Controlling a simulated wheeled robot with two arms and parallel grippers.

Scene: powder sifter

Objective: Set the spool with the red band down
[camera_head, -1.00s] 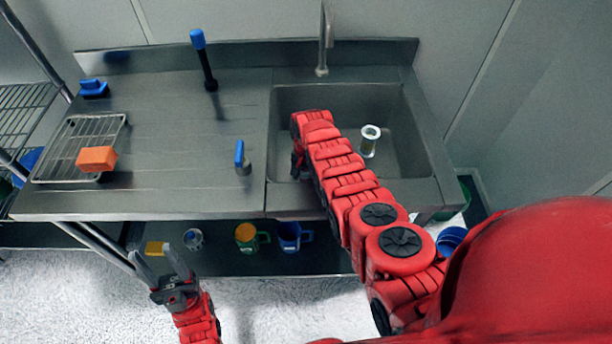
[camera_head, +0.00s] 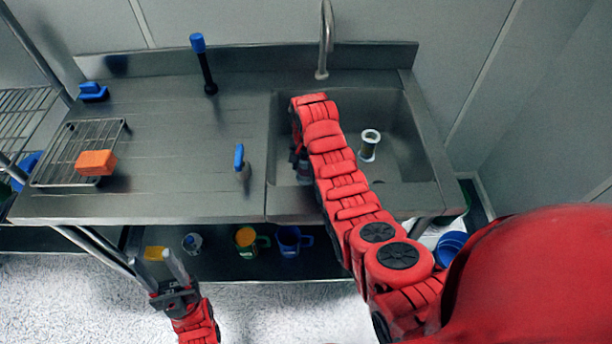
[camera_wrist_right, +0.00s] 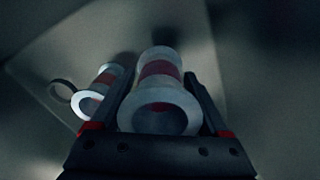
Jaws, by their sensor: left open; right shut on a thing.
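In the right wrist view, a pale spool with a red band (camera_wrist_right: 158,69) sits between the fingers of my right gripper (camera_wrist_right: 164,74), which is shut on it. Its round flanged end faces the camera. A second pale spool with a reddish band (camera_wrist_right: 103,78) lies left of the gripper in that view. In the head view, my right arm reaches into the sink (camera_head: 405,110) and hides most of the hand and the held spool. A white-ended spool (camera_head: 369,146) stands in the sink, right of that arm. My left gripper (camera_head: 151,260) is open and empty, low in front of the counter.
A tap (camera_head: 324,45) stands behind the sink. On the counter are a blue-topped black post (camera_head: 204,65), a blue-handled tool (camera_head: 240,160), a blue object (camera_head: 93,92) and a wire rack (camera_head: 60,170) with an orange block (camera_head: 96,162). Mugs (camera_head: 290,240) stand on the lower shelf.

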